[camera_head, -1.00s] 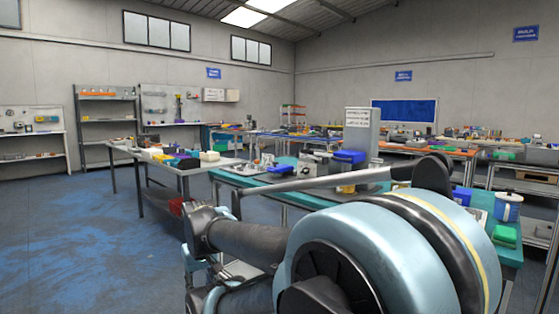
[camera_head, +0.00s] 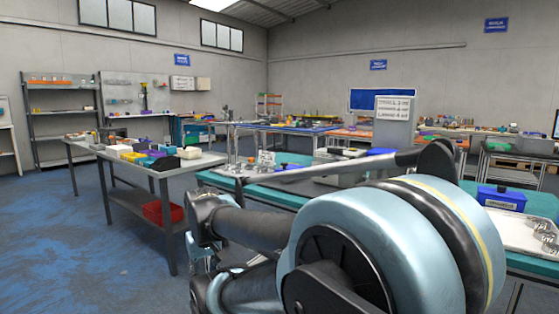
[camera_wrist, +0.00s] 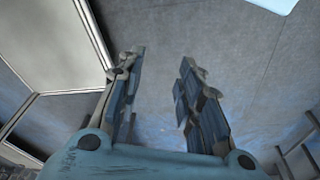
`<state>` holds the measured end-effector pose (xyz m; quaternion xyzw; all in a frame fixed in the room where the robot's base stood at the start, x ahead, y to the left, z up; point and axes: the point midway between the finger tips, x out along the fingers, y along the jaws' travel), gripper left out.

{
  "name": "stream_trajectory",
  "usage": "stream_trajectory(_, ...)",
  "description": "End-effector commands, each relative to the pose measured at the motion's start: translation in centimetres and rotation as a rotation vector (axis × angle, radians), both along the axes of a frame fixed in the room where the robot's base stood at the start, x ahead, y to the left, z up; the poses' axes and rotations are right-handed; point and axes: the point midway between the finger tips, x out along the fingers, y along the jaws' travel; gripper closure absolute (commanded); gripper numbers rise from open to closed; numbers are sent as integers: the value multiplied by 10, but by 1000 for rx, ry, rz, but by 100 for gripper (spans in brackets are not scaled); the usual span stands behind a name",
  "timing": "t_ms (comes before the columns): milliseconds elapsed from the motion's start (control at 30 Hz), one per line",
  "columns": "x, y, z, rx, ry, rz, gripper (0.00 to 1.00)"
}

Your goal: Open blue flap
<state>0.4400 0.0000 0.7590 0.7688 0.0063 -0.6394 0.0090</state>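In the head view a blue part (camera_head: 381,151) shows low in front of a grey cabinet with a white sign, on the teal table; my arm partly covers this area. A blue lidded box (camera_head: 501,198) stands at the right on a teal table. I cannot tell which blue part is the flap, or whether it is open or shut. No blue flap shows in the wrist view.
A grey table (camera_head: 200,162) with coloured bins stands left of centre, a red bin (camera_head: 163,212) on its lower shelf. A teal table (camera_head: 285,195) lies beyond my arm. A metal tray (camera_head: 530,235) is at right. Open floor (camera_head: 70,235) lies at left.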

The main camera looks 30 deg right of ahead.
Motion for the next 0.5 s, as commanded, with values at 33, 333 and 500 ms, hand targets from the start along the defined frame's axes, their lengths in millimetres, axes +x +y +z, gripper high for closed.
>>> stream_trajectory(33,0,0,0,0,0,0,67)
stream_trajectory(333,0,0,0,0,0,0,67)
stream_trajectory(500,-4,-2,14,3,-9,-30,52)
